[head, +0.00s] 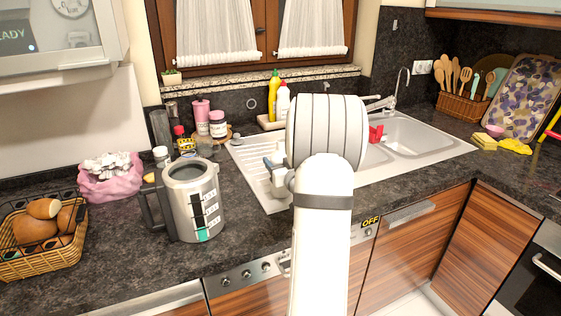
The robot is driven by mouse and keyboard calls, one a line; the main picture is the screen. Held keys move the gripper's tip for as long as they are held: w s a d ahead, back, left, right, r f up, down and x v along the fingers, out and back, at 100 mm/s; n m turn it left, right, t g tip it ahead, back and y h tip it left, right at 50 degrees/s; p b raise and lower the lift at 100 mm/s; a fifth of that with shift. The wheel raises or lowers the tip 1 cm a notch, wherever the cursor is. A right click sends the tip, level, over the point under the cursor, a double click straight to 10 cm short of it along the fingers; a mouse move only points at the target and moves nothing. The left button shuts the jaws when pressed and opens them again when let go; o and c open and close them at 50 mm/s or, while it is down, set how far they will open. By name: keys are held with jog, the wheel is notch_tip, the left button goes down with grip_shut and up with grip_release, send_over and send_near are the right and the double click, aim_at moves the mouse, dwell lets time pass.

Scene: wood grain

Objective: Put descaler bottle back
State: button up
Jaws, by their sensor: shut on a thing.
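My white arm rises through the middle of the head view and covers part of the counter and sink. A small part of my gripper (272,170) shows at its left side, over the sink's drainboard. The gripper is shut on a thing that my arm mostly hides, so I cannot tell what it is. A white bottle (283,103) with a red top stands behind the sink, beside a yellow bottle (273,92). I cannot read a label on either, so I cannot tell whether one is the descaler bottle. A steel kettle (186,205) stands open on the counter to the left.
Several small jars, a pink canister (201,115) and a dark-lidded jar (217,124) crowd the counter behind the kettle. A bread basket (40,240) and pink bag (110,180) are at left. The sink (405,140) and faucet (401,85) are at right.

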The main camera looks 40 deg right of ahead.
jog(key=shift+f, duration=0.2)
jog(key=o, duration=1.2)
jog(key=shift+r, duration=0.2)
